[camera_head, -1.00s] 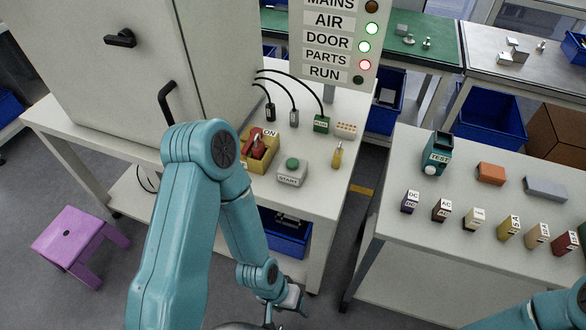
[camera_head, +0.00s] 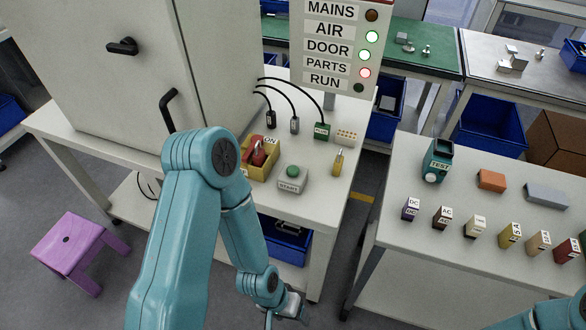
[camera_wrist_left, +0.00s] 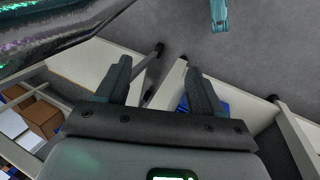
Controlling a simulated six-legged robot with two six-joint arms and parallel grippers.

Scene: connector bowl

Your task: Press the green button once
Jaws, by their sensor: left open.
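The green button (camera_head: 292,171) sits on a grey box labelled START (camera_head: 291,182), on the white table in front of the cabinet in the head view. My left gripper (camera_head: 286,318) hangs low at the bottom of the head view, below the table top and apart from the button. In the left wrist view the left gripper (camera_wrist_left: 158,88) shows its two dark fingers spread apart with nothing between them. The button is not visible in the left wrist view. Of my right arm only a link shows at the bottom right; its gripper is out of view.
A yellow box with a red ON switch (camera_head: 262,151) stands left of the START box. A yellow-handled tool (camera_head: 338,162) lies to its right. A panel (camera_head: 334,48) shows lamps. A right table (camera_head: 405,234) holds several labelled blocks.

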